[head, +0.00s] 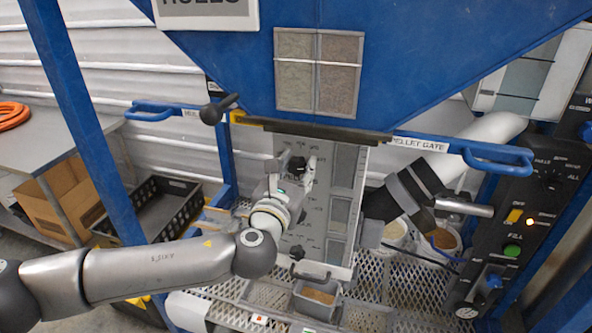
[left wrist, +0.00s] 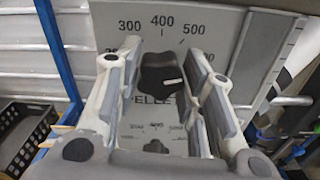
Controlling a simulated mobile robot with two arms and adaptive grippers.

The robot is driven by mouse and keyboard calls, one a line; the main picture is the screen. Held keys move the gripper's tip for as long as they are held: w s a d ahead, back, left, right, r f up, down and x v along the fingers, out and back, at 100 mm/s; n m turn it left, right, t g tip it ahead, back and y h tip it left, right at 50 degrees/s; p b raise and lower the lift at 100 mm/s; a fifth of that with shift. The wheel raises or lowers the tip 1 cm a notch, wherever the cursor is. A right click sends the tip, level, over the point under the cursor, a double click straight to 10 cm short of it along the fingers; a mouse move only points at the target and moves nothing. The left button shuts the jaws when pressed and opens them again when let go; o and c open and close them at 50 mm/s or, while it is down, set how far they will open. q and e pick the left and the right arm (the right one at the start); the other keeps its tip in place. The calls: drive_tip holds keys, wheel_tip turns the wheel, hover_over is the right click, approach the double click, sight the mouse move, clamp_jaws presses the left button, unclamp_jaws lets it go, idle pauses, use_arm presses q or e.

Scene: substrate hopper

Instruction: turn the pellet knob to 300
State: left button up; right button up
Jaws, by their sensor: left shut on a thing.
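The pellet knob (left wrist: 160,75) is a dark lobed knob with a small white mark, on a grey dial panel (left wrist: 225,30). The numbers 300, 400 and 500 show above it, and the 400 is over its top. The word below it is partly hidden. My left gripper (left wrist: 160,82) is shut on the knob, with one finger on each side. My right gripper is not in view.
A blue-handled pellet gate (head: 420,143) is right of the panel, and another blue handle (head: 160,110) is at left. A control box (head: 525,210) with lit buttons stands at right. A small grey bin (head: 318,297) sits below on the mesh deck.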

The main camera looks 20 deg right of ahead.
use_arm(q)
drive_tip(key=shift+f+n+b, duration=0.2)
drive_tip(key=shift+n+b, duration=0.45)
drive_tip(key=shift+n, duration=0.55)
drive_tip(key=n+b, duration=0.1)
drive_tip(key=n, duration=0.1)
drive_tip(key=shift+n, duration=0.4)
drive_tip(key=n+b, duration=0.1)
drive_tip(key=n, duration=0.4)
drive_tip(key=shift+d+r, duration=0.1)
drive_tip(key=n+b, duration=0.1)
drive_tip(key=n, duration=0.5)
drive_tip(key=shift+n, duration=0.3)
drive_tip(key=n, duration=0.6)
drive_tip(key=shift+r, duration=0.1)
drive_tip(key=o, duration=1)
drive_tip(key=shift+o, duration=0.2)
